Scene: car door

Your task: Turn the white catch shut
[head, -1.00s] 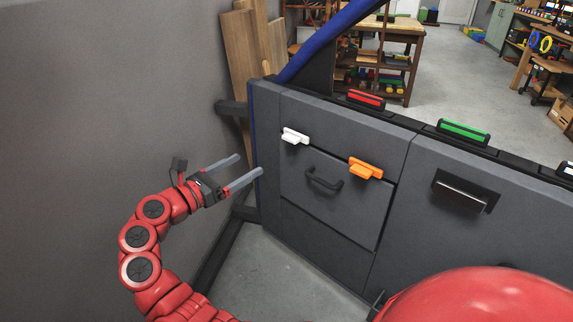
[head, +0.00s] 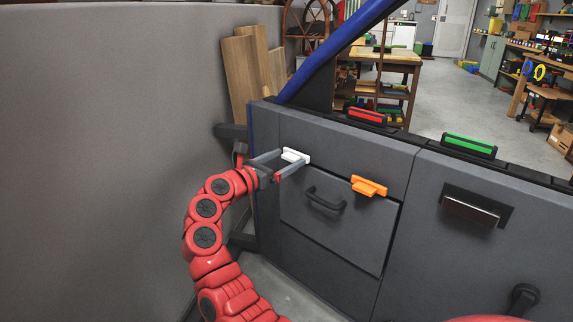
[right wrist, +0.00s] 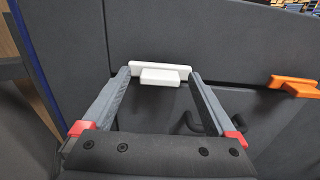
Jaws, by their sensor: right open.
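The white catch (head: 295,156) is a small block on a plate near the top left of the grey door panel. In the right wrist view the white catch (right wrist: 160,78) lies level, its block just below its plate. My right gripper (head: 291,159) is open in front of it. In the right wrist view the right gripper (right wrist: 160,74) has one fingertip towards each end of the catch. I cannot tell whether either fingertip touches it. The left gripper is not seen.
An orange catch (head: 369,187) sits to the right on the same panel, with a black pull handle (head: 325,198) below and between. Red (head: 366,116) and green (head: 469,145) pieces lie along the door's top ledge. A grey wall stands at the left.

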